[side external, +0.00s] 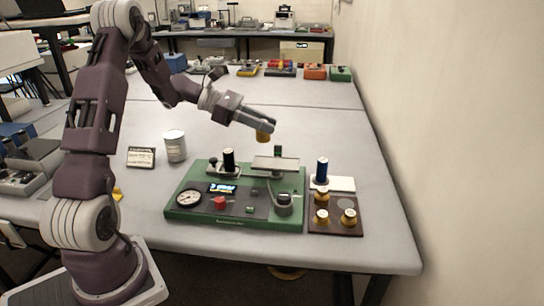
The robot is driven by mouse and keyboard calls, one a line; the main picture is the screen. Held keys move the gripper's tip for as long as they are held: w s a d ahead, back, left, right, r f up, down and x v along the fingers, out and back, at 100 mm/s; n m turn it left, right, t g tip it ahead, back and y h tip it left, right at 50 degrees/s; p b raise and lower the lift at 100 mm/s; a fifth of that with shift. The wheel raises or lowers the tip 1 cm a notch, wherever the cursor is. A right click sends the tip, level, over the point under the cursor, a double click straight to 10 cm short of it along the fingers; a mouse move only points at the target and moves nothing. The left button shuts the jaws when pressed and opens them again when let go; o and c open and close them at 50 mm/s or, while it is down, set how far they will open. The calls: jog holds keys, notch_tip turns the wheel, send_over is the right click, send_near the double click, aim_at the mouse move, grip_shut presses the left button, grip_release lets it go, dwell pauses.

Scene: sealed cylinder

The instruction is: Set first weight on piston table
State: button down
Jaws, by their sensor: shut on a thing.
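My gripper (266,128) is shut on a small brass weight (263,137) and holds it in the air. The weight appears above the piston table (276,164), a flat light-grey plate on the green apparatus (180,212), with a visible gap between them. The exact sideways alignment cannot be told from this one view. Other brass weights (349,217) with pale tops stand on a dark brown tray (328,231) to the right of the apparatus. A bare round spot shows at the tray's back right.
The apparatus carries a black upright cylinder (228,160), a dial gauge (188,199), a red knob (219,203) and a blue display.

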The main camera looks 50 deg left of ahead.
notch_tip(320, 180, down, 7)
jog(key=shift+w+r, duration=0.1)
jog(key=shift+f, duration=0.2)
jog(key=c, duration=1.2)
grip_release()
